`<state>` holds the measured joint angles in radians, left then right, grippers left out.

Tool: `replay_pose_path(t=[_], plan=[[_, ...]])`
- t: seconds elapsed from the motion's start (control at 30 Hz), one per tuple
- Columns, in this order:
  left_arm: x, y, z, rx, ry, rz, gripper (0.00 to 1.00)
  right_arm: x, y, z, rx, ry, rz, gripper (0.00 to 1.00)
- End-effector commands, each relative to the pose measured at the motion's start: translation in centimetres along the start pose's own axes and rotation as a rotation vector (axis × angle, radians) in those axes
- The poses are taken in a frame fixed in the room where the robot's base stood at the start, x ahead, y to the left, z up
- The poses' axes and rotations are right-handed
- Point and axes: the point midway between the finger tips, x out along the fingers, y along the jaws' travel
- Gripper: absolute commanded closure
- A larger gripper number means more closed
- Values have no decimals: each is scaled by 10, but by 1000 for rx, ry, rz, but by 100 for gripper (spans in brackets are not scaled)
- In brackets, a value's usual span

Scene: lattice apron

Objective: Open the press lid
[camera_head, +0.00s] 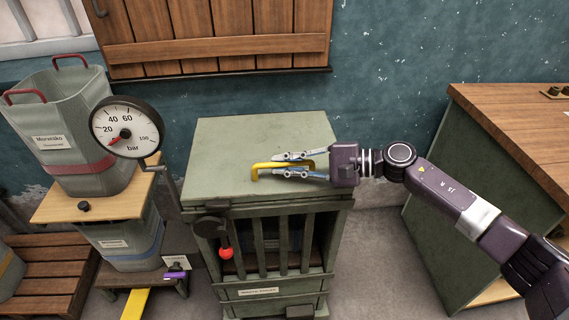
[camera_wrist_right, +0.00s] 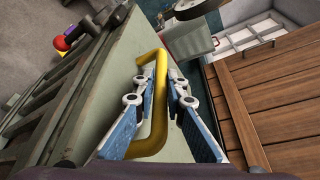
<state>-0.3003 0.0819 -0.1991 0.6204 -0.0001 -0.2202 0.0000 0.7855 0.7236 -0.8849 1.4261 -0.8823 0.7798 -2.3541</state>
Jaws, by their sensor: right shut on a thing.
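The press (camera_head: 276,285) is a grey-green cabinet with a barred front. Its flat lid (camera_head: 235,140) lies level and looks closed on top. A yellow handle (camera_head: 262,170) is fixed on the lid. My right gripper (camera_head: 282,165) reaches in from the right and is shut on the handle. In the right wrist view the yellow handle (camera_wrist_right: 153,90) runs between the two fingers of my right gripper (camera_wrist_right: 165,85), and the fingers partly hide it. My left gripper is not in view.
A pressure gauge (camera_head: 125,127) and a red-knobbed lever (camera_head: 226,253) stand at the press's left and front. Grey bins (camera_head: 72,165) stand on a wooden stand further left. A wooden-topped counter (camera_head: 510,110) is at right. Wooden shutters (camera_head: 220,35) hang on the wall behind.

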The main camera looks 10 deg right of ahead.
Motion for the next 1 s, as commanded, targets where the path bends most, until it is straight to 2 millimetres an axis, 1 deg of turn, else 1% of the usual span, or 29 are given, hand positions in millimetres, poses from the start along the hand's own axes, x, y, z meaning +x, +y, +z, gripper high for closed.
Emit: replay_pose_path(t=[0.27,0.57,0.67,0.77,0.87,1.0], plan=[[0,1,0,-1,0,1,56,0,0,0,2,-1,2,100],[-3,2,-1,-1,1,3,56,-2,-12,5,32,-2,12,100],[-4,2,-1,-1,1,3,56,-3,-20,7,46,-1,16,100],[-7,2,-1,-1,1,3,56,-5,-30,10,71,-1,26,100],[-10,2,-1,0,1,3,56,-6,-47,14,113,-2,41,100],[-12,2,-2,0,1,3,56,-9,-79,21,204,-4,76,100]])
